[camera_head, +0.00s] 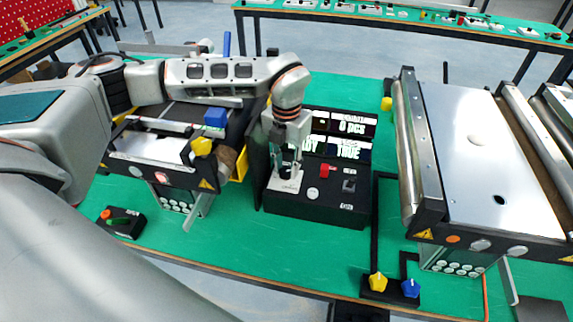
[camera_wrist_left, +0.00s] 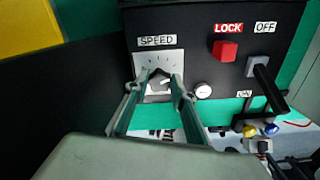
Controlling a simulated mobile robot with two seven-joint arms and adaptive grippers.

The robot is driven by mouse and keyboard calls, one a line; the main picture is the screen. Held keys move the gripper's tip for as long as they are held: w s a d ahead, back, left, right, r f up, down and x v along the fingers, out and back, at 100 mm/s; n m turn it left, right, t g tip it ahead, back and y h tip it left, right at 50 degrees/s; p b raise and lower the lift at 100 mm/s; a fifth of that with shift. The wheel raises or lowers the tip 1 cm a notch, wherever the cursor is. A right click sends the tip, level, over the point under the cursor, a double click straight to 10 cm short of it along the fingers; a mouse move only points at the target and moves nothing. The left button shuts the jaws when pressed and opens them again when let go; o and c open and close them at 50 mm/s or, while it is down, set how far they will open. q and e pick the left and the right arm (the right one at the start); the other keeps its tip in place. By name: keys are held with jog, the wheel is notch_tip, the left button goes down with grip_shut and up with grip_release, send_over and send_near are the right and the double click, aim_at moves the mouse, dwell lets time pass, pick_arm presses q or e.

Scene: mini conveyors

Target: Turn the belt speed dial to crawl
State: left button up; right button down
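The speed dial (camera_wrist_left: 157,76) is a dark knob on a pale scale plate (camera_wrist_left: 176,58) under a SPEED label in the left wrist view. The plate also shows on the black control box (camera_head: 325,208) in the head view. My left gripper (camera_wrist_left: 159,88) is at the dial, with one finger on each side of the knob. The fingers are apart, but I cannot tell whether they touch the knob. In the head view my left gripper (camera_head: 286,168) hides the dial. The dial's exact setting is unclear. My right gripper is not in view.
A red LOCK button (camera_wrist_left: 225,51), a round white button (camera_wrist_left: 203,90) and a black-handled switch (camera_wrist_left: 264,77) are right of the dial. Lit displays (camera_head: 346,137) stand behind. Conveyors flank the box, with a metal one (camera_head: 470,160) at right.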

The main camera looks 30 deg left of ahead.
pick_arm(q)
jog(key=shift+m, duration=0.7)
jog(key=m, duration=0.3)
jog(key=shift+d+m+p, duration=0.1)
jog(key=shift+m+p, duration=0.2)
jog(key=shift+m, duration=0.7)
jog(key=m, duration=0.6)
jog(key=shift+d, duration=0.1)
jog(key=shift+m, duration=0.4)
jog(key=o, duration=1.1)
